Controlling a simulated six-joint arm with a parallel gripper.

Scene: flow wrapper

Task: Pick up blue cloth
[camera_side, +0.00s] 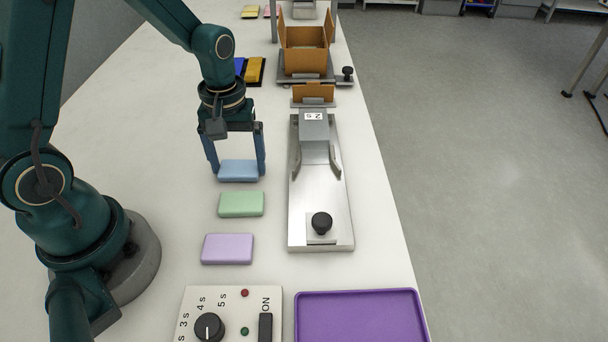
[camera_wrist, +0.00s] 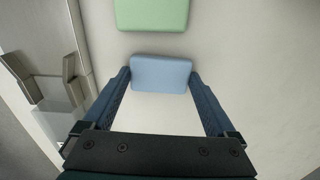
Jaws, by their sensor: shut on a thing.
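The blue cloth (camera_side: 238,171) is a light blue, flat rounded block on the white table, left of the metal machine. My gripper (camera_side: 238,172) is over it, pointing down, with one finger at each side of the cloth. In the wrist view the blue cloth (camera_wrist: 161,74) sits between the tips of my gripper (camera_wrist: 161,80), which is shut on it. I cannot tell whether the cloth is lifted off the table.
A green block (camera_side: 241,204) and a lilac block (camera_side: 228,249) lie in front of it. The metal sealing machine (camera_side: 320,220) stands to the right. A control box (camera_side: 232,310) and a purple tray (camera_side: 360,318) are at the near edge. A cardboard box (camera_side: 306,50) stands behind.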

